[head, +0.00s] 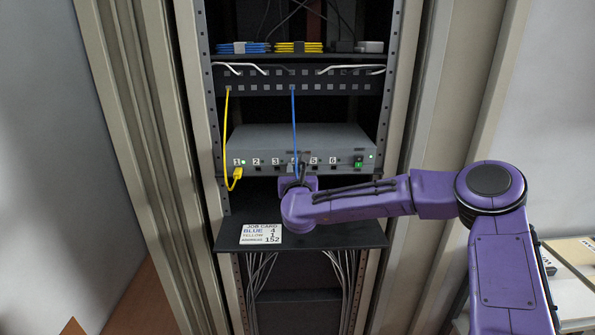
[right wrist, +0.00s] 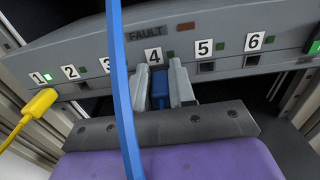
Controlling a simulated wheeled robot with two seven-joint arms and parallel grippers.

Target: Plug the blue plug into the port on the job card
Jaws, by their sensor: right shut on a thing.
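The job card (head: 262,234) lies on the black shelf and reads BLUE 4, YELLOW 1, ADDRESS 152. The grey switch box (head: 350,145) has ports numbered 1 to 6. My right gripper (head: 299,178) is at the box's front near port 4. In the right wrist view its grey fingers (right wrist: 161,88) are shut on the blue plug (right wrist: 160,92), directly under the label 4 (right wrist: 153,56). The plug's tip and port 4 are hidden, so I cannot tell how far in it is. The blue cable (head: 294,120) runs up to the patch panel. My left gripper is not in view.
A yellow plug (head: 238,173) sits at port 1, its yellow cable (head: 227,125) looping to the patch panel (head: 270,87). A green switch (head: 358,162) is at the box's right. Rack posts (head: 205,130) stand on both sides. The shelf (head: 340,235) is otherwise clear.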

